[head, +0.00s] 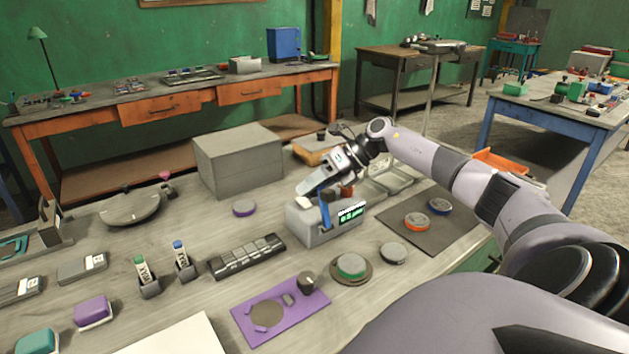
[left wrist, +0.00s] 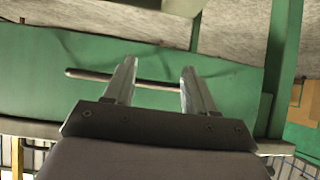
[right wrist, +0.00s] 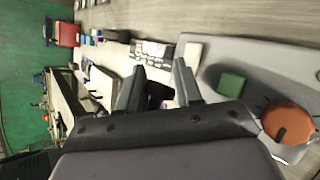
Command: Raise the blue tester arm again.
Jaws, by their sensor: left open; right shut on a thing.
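The tester (head: 318,228) is a grey box with a lit green display, standing mid-table in the head view. Its blue tester arm (head: 325,212) shows as a short blue bar rising from the box to my right gripper. My right gripper (head: 308,187) is over the tester, its fingers shut on the upper part of the blue arm, which they partly hide. In the right wrist view the fingers (right wrist: 158,90) have a dark, unclear thing between them. My left gripper (left wrist: 158,85) is open and empty in front of a green panel; it is outside the head view.
A grey box (head: 238,160) stands behind the tester to the left. Orange and blue discs lie on a dark mat (head: 455,227) to the right.

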